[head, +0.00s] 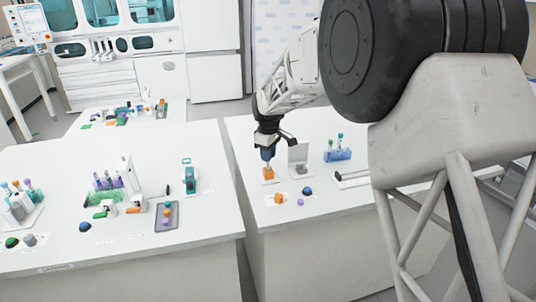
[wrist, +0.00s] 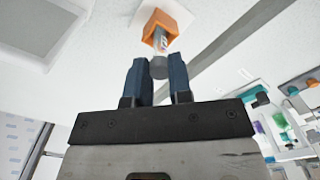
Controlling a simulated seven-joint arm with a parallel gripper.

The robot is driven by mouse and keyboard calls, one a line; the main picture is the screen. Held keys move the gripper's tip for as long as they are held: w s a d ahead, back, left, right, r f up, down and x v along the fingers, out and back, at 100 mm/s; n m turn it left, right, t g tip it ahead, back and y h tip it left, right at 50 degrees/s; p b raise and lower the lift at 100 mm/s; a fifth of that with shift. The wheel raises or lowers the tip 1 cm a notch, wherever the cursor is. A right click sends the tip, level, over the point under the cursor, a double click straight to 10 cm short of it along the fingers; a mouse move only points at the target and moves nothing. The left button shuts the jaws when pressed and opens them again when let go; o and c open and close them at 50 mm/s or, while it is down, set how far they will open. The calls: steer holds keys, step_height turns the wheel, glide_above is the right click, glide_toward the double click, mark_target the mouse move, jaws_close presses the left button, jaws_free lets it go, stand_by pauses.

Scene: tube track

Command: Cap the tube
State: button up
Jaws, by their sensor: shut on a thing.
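My gripper (wrist: 160,75) points down over the right-hand table, with its dark blue fingers shut on a grey cap (wrist: 159,68). Just beyond the cap in the wrist view, a small tube with a pale label (wrist: 160,40) stands in an orange holder (wrist: 156,21). The cap is in line with the tube's top; I cannot tell whether it is seated on it. In the head view my gripper (head: 267,157) is directly above the orange holder (head: 268,174); the cap and tube are too small to make out there.
Beside the holder are a grey stand (head: 298,157) and a blue rack with tubes (head: 338,154). Orange (head: 279,199), blue (head: 307,191) and purple (head: 300,202) pieces lie in front. A gap separates this table from the cluttered left table (head: 205,215).

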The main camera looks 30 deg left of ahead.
steer(key=shift+f, duration=0.2)
stand_by(0.3)
steer(key=o, duration=0.8)
steer(key=shift+r, duration=0.1)
steer(key=shift+r, duration=3.8)
